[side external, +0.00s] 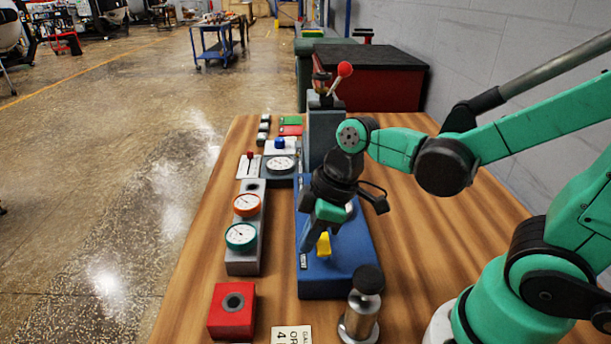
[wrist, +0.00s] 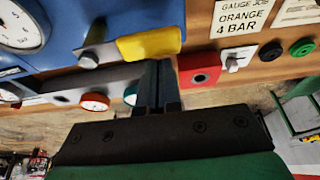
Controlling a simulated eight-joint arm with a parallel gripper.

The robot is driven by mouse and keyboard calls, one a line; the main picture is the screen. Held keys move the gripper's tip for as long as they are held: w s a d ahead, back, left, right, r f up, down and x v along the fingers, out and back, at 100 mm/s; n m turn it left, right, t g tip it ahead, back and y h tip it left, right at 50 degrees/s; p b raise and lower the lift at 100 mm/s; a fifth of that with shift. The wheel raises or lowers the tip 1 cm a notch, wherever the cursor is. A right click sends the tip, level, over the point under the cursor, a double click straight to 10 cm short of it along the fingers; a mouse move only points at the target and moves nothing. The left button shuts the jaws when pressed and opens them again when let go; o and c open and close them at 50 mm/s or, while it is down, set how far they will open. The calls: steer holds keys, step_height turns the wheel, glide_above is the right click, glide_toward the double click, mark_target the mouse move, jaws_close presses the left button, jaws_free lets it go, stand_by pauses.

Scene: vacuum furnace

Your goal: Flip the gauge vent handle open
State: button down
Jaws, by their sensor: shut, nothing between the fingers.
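The yellow vent handle (side external: 323,244) sits on the front part of the blue box (side external: 340,277). In the wrist view the yellow handle (wrist: 150,43) lies sideways beside a metal stub (wrist: 97,46) on the blue box (wrist: 110,12). My gripper (side external: 308,247) points down over the box, just left of the handle in the side view. In the wrist view my gripper (wrist: 157,66) is shut and empty, its tips close to the handle's edge. I cannot tell whether they touch it. A white dial (wrist: 22,25) shows on the box, mostly hidden by my gripper in the side view.
A grey block with orange (side external: 246,205) and green (side external: 241,236) gauges stands left of the box. A red block (side external: 232,310) with a hole and a black-topped metal cylinder (side external: 364,303) stand in front. A card (wrist: 245,27) reads "GAUGE JOB ORANGE 4 BAR". The wooden table's right side is largely clear.

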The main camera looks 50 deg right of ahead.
steer(key=shift+s+d+n, duration=0.3)
steer(key=shift+s+n, duration=0.1)
steer(key=shift+n, duration=0.5)
steer(key=n, duration=0.1)
steer(key=s+d+n+g+y, duration=0.1)
steer(key=shift+n, duration=0.4)
steer(key=n, duration=0.1)
steer(key=d+n+g, duration=0.1)
steer(key=n, duration=0.1)
steer(key=s+n, duration=0.1)
steer(key=shift+d+g, duration=0.3)
steer(key=shift+d, duration=0.05)
steer(key=shift+s+d+n, duration=0.2)
steer(key=shift+d+n, duration=0.1)
steer(key=shift+d, duration=0.75)
steer(key=shift+w+d, duration=0.2)
steer(key=shift+d, duration=0.8)
steer(key=shift+w+d, duration=0.1)
steer(key=shift+d, duration=0.1)
